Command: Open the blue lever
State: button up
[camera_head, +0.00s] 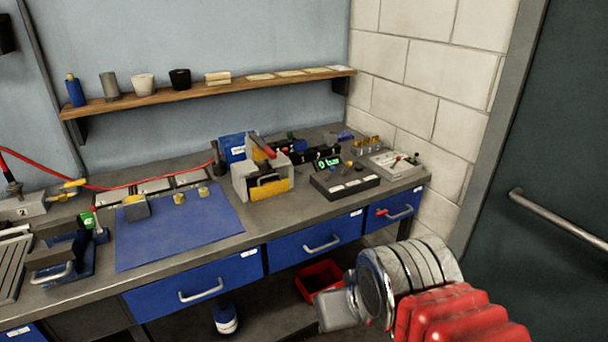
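I cannot clearly pick out a blue lever in the head view. A small blue part (346,135) lies at the back right of the bench, too small to tell its shape. A blue vise (78,262) stands at the bench's left end. My gripper (336,309) is at the lower right, in front of the bench and apart from it, at the end of my arm with its red bellows. Only a grey block shows of it; its fingers cannot be made out.
The workbench (225,253) has blue drawers, a blue mat (180,228), a grey-yellow box (265,182) and a display unit (345,182). A red-handled piece (388,213) is at the right drawer. A red bin (318,280) sits below. A dark door (555,170) is right.

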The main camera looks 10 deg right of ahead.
aim_at(332, 168)
jog(key=u, duration=0.4)
jog(key=i, duration=1)
jog(key=u, duration=0.05)
